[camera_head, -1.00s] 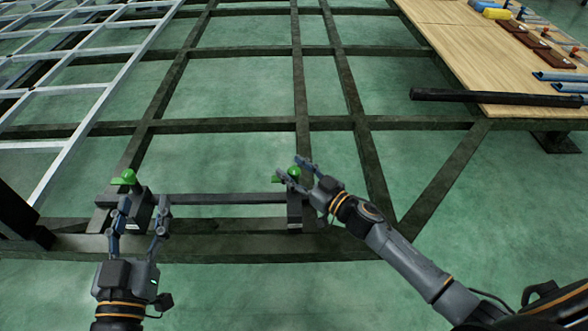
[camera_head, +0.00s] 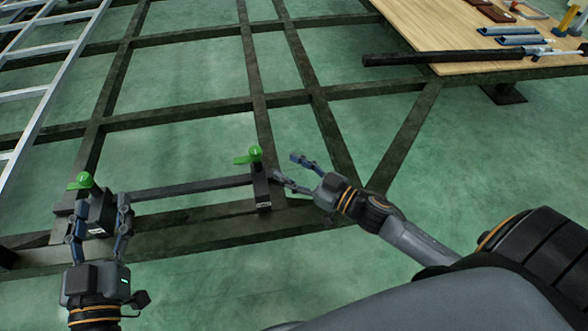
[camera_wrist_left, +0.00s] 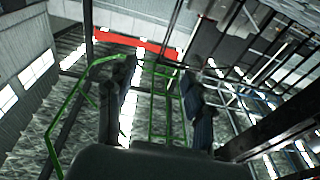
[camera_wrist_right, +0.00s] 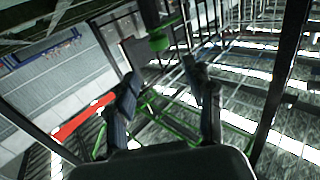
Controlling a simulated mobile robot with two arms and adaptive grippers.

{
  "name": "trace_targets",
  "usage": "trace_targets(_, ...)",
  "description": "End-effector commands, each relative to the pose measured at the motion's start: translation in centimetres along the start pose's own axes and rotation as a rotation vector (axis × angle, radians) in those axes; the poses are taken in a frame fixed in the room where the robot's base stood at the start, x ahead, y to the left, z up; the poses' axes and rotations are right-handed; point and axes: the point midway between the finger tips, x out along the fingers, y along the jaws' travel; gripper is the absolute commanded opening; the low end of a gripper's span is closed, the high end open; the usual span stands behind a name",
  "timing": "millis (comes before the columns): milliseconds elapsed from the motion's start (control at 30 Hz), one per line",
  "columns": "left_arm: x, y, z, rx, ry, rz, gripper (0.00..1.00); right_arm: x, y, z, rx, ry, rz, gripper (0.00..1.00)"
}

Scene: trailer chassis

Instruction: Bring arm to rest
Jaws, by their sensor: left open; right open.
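My right gripper (camera_head: 290,172) is open and empty in the head view. It is just right of a dark clamp with a green knob (camera_head: 255,156), and its fingers are apart from the knob. The right wrist view shows its two spread fingers (camera_wrist_right: 165,95) and a green part (camera_wrist_right: 160,40) beyond them. My left gripper (camera_head: 100,212) is open, with its fingers on either side of a second dark clamp with a green knob (camera_head: 84,182). Whether they touch it I cannot tell. The left wrist view shows the spread fingers (camera_wrist_left: 158,85) with no object held between them.
A dark bar (camera_head: 190,188) runs between the two clamps on the dark chassis frame (camera_head: 170,116). A wooden table (camera_head: 425,30) with a long dark tube (camera_head: 415,58) and blue pieces stands at the back right. A white ladder-like frame (camera_head: 45,95) is at left.

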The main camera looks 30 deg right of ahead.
Motion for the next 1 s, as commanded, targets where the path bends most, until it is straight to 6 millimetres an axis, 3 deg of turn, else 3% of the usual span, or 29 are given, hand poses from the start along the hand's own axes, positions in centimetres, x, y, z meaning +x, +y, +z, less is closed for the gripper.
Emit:
trace_targets(700, 0.0, 0.0, 0.4, 0.000, -0.017, -0.001, 0.53, -0.7, 0.0, 0.0, 0.001, -0.004, 0.016, 0.53)
trace_targets(867, -0.6, -0.4, 3.4, 0.003, -0.154, -0.009, 0.53, -0.8, 0.6, 0.4, 0.003, -0.062, 0.146, 0.53)
trace_targets(1000, -2.3, -1.0, 8.0, 0.006, -0.374, -0.023, 0.53, -2.0, 1.0, 1.7, 0.016, -0.205, 0.322, 0.53)
